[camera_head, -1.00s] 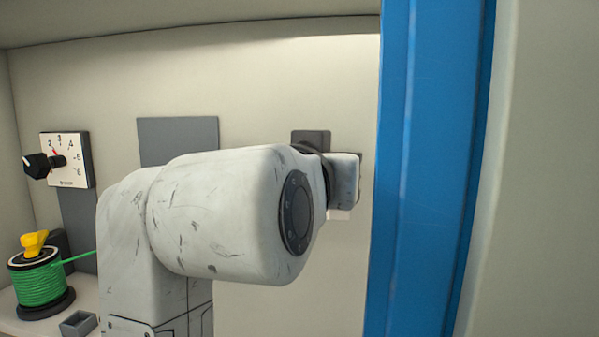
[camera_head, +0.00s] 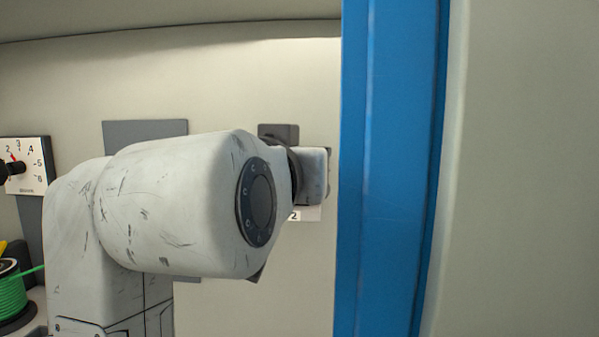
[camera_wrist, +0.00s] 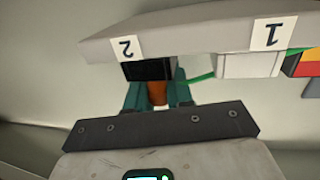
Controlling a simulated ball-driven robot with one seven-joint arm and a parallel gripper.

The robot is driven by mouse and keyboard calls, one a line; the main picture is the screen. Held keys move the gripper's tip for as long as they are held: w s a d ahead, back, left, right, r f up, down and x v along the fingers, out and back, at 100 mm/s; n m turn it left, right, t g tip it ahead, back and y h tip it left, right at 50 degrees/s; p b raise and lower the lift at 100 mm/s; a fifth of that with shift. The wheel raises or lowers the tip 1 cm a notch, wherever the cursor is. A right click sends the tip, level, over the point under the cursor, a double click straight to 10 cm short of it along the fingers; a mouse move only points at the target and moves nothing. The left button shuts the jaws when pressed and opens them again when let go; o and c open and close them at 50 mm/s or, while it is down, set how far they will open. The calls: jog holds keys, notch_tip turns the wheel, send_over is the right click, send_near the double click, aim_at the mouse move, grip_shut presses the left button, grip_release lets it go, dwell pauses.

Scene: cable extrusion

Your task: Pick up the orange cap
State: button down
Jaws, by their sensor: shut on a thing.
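In the wrist view the orange cap (camera_wrist: 157,93) sits between the two teal fingers of my gripper (camera_wrist: 158,98), just below a black block (camera_wrist: 148,69) by the label "2". My gripper is shut on the cap. The cap's upper end meets or lies very close to the black block; I cannot tell whether it is still attached. In the head view my own arm hides the cap and the gripper fingers.
A grey ledge (camera_wrist: 200,32) carries labels "2" and "1", upside down in the wrist view. A white block (camera_wrist: 248,65) and a green cable are beside it. In the head view a blue post (camera_head: 390,170) stands close right of my arm; a dial (camera_head: 28,165) and green spool (camera_head: 10,295) are left.

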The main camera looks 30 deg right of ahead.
notch_tip(320, 180, up, 6)
jog(key=shift+r+b, duration=0.15)
jog(key=shift+b, duration=0.65)
jog(key=s+d+b+v, duration=0.1)
jog(key=b+v, duration=0.1)
jog(key=v, duration=0.8)
jog(key=s+d+b+v, duration=0.1)
jog(key=b+v, duration=0.2)
jog(key=v, duration=0.6)
jog(key=shift+s+f, duration=0.5)
jog(key=shift+s, duration=0.15)
jog(key=shift+w+d+r, duration=0.1)
jog(key=shift+w+d, duration=0.05)
jog(key=shift+d, duration=0.05)
